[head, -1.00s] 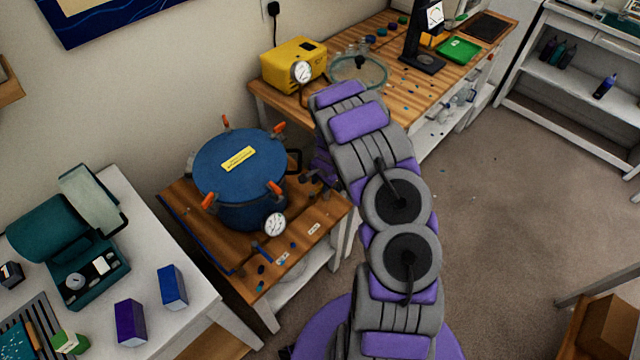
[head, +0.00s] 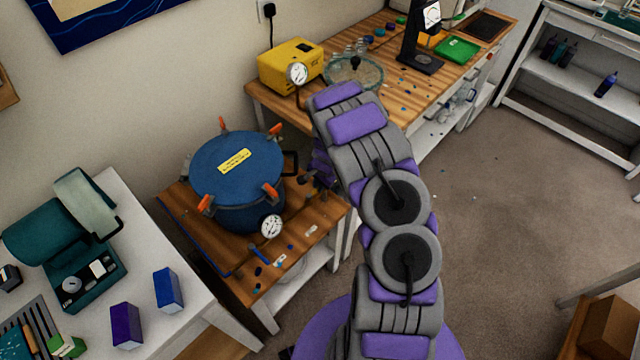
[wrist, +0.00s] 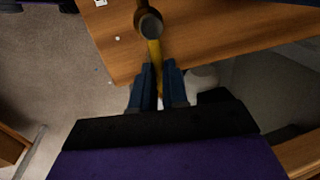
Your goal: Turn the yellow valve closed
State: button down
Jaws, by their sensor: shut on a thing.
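The yellow valve handle (wrist: 154,52) shows in the wrist view as a narrow yellow bar, with a round dull metal end (wrist: 149,24) above it. My gripper (wrist: 159,70) has its two blue fingers on either side of the lower part of the handle and is shut on it. The blue pressure pot (head: 237,170) with orange clamps and a dial gauge (head: 271,226) stands on a small wooden table in the head view. My arm hides most of the gripper and the valve there.
The small wooden table (head: 210,249) holds small loose bits. A yellow pump (head: 290,66) with a gauge stands on the long bench behind. A white table (head: 197,288) with a teal case (head: 91,272) is at left. Open carpet (head: 490,215) lies right of my arm.

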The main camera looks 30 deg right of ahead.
jog(key=shift+d+r+m+p, duration=0.1)
jog(key=shift+r+m+p, duration=0.15)
jog(key=shift+p, duration=0.2)
jog(key=s+m+p, duration=0.1)
jog(key=m+p, duration=0.1)
jog(key=p, duration=0.1)
jog(key=s+m+h+p, duration=0.1)
jog(key=m+p, duration=0.2)
jog(key=p, duration=0.1)
jog(key=s+m+p, duration=0.1)
jog(key=m+p, duration=0.2)
jog(key=shift+s+a+m+h+p, duration=0.1)
jog(key=shift+a+m+h+p, duration=0.1)
jog(key=shift+m+h+p, duration=0.15)
jog(key=shift+f, duration=0.1)
jog(key=c, duration=1.1)
grip_release()
jog(key=shift+s+f, duration=0.1)
jog(key=shift+s, duration=0.05)
jog(key=shift+c, duration=0.2)
